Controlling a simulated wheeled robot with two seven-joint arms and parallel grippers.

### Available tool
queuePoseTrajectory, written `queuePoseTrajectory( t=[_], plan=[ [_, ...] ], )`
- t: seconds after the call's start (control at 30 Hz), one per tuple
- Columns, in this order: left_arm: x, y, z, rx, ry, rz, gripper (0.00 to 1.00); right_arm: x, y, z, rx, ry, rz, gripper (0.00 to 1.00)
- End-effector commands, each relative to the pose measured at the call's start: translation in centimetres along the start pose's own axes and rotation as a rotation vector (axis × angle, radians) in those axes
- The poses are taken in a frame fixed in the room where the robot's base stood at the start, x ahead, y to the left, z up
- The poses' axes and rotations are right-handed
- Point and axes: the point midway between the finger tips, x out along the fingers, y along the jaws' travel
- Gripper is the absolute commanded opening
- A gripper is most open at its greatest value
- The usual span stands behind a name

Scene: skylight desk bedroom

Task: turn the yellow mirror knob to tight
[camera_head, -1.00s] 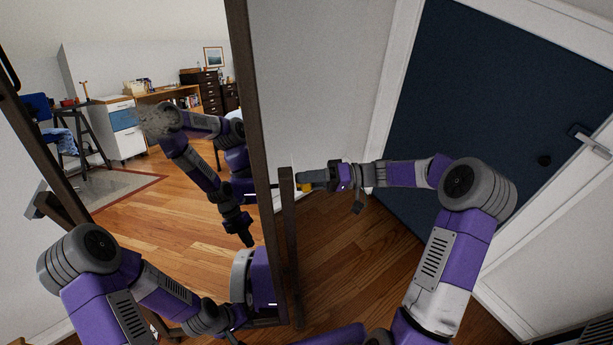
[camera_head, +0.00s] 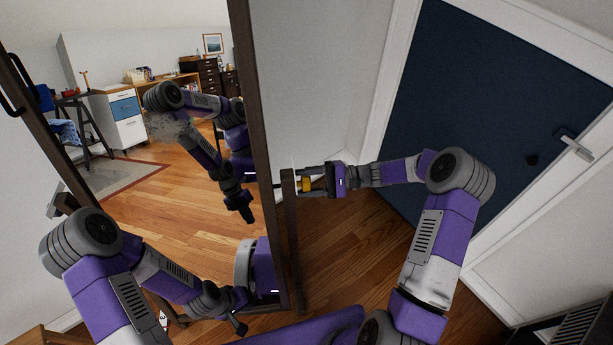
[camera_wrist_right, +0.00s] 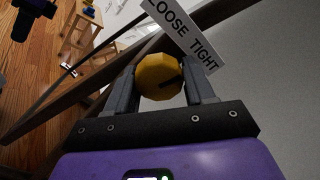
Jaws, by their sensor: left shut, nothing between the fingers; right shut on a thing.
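The yellow knob (camera_head: 306,184) is on the dark wooden stand post (camera_head: 291,240) beside the mirror (camera_head: 190,210). My right gripper (camera_head: 308,185) is shut on it from the right. In the right wrist view the faceted yellow knob (camera_wrist_right: 155,72) sits between both fingers (camera_wrist_right: 160,85), with a dark pointer line on it towards the upper right. Behind it a white label (camera_wrist_right: 190,32) reads LOOSE and TIGHT; the line lies nearer the TIGHT side. My left gripper (camera_head: 240,326) is shut and empty, low in front of the mirror.
The mirror's dark frame (camera_head: 253,120) stands close left of the knob. A blue door (camera_head: 480,110) with a handle (camera_head: 575,143) is at the right. Wooden floor (camera_head: 350,255) lies clear below the right arm. The mirror reflects my arms and a desk.

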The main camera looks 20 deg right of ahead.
Motion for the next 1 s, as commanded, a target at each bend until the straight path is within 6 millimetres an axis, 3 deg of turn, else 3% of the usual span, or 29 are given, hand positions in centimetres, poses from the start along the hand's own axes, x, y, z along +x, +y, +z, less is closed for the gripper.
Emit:
queuePoseTrajectory(
  t=[0.5,1.0],
  plan=[
    [-3.1,1.2,0.1,0.0,0.0,0.0,0.0,0.0,0.1,0.1,0.468,0.001,0.001,0.23],
    [-4.3,1.6,0.2,0.0,0.0,0.0,0.0,0.0,0.2,0.1,0.704,0.0,0.0,0.23]
  ],
)
